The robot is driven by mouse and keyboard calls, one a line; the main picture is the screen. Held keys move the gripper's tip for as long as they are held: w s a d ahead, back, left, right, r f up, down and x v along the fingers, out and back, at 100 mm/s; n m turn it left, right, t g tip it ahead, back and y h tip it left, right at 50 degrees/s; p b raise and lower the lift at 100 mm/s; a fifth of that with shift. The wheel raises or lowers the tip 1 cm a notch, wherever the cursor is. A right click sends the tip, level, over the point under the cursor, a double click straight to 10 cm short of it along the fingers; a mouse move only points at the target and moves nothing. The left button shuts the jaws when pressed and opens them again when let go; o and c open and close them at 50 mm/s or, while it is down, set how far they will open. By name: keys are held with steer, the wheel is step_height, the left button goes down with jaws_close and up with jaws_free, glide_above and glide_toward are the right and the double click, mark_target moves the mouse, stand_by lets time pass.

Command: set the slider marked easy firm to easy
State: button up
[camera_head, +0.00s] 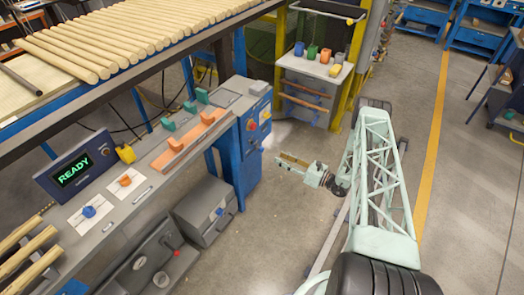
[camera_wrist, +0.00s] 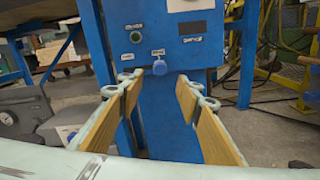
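No marking that reads easy or firm is legible, so I cannot tell which control is that slider. In the head view, the bench panel carries a blue knob (camera_head: 88,211) and an orange knob (camera_head: 125,180) on white plates, an orange strip with raised orange blocks (camera_head: 176,145), and several teal blocks (camera_head: 168,125). My gripper (camera_head: 289,161) is in the air to the right of the blue cabinet (camera_head: 244,150), apart from it. In the wrist view, my gripper (camera_wrist: 162,82) is open and empty, its tan-padded fingers pointing at the cabinet's face.
The cabinet face also has a green button (camera_wrist: 136,38) and small labels. A lit READY display (camera_head: 74,171) stands on the bench. Wooden rods (camera_head: 120,40) lie above it. A small stand (camera_head: 315,68) with coloured cups is behind. Floor around my gripper is clear.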

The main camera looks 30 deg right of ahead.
mark_target(263, 150)
steer(key=shift+b+x, duration=1.05)
steer(key=shift+x, duration=5.35)
steer(key=shift+r, duration=0.1)
steer(key=shift+c, duration=0.5)
